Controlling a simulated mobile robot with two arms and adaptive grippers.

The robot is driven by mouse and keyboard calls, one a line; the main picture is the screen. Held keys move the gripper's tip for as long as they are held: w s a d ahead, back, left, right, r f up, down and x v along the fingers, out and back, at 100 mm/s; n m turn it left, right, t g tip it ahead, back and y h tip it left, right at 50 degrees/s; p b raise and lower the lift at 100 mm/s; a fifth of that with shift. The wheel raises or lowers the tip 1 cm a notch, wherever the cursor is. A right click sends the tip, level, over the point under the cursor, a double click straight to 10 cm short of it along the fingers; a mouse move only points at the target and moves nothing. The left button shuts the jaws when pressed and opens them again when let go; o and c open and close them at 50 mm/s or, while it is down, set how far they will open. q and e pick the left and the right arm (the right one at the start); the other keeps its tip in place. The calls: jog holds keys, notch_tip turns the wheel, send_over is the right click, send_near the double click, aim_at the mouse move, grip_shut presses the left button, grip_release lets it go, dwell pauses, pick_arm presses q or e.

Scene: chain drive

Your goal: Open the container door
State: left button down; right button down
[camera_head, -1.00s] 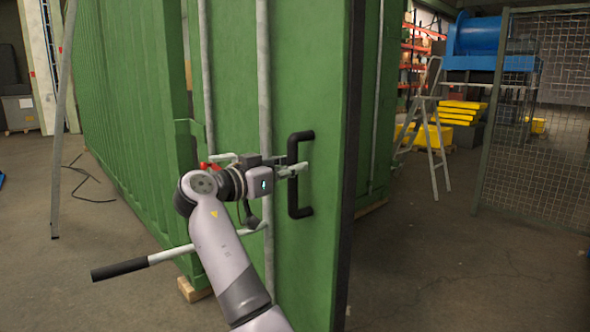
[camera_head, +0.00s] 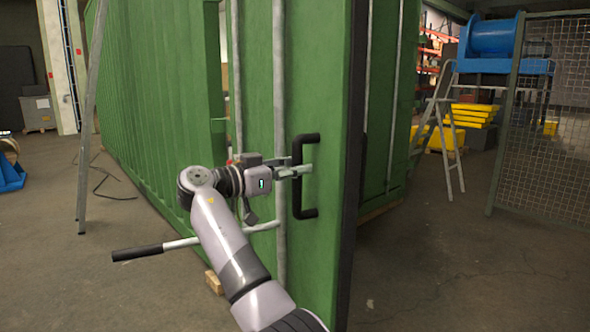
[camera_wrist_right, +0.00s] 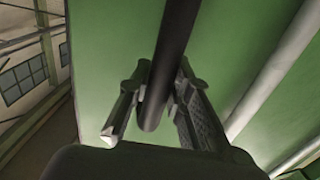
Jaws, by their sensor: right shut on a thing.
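A black D-shaped handle (camera_head: 298,195) is fixed upright near the door's right edge. My right gripper (camera_head: 303,170) is shut on the handle's upright bar. In the right wrist view the black bar (camera_wrist_right: 172,50) runs between the two fingers (camera_wrist_right: 155,110). A grey lock rod (camera_head: 279,90) runs up the door, and a lever with a black grip (camera_head: 137,253) sticks out to the left. My left gripper is not in view.
A grey metal ladder or pole (camera_head: 92,120) stands at the left. A stepladder (camera_head: 440,120), yellow stacked items (camera_head: 472,115), a blue drum (camera_head: 497,37) and a mesh fence (camera_head: 550,120) stand at the right. The concrete floor right of the door (camera_head: 440,270) is clear.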

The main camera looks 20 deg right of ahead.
jog(key=c, duration=1.9)
grip_release()
jog(key=shift+r, duration=0.4)
jog(key=o, duration=0.5)
jog(key=shift+a+f, duration=0.1)
jog(key=shift+f, duration=0.2)
jog(key=shift+c, duration=0.2)
jog(key=s+a, duration=0.2)
jog(key=a, duration=0.9)
jog(key=shift+a, duration=0.4)
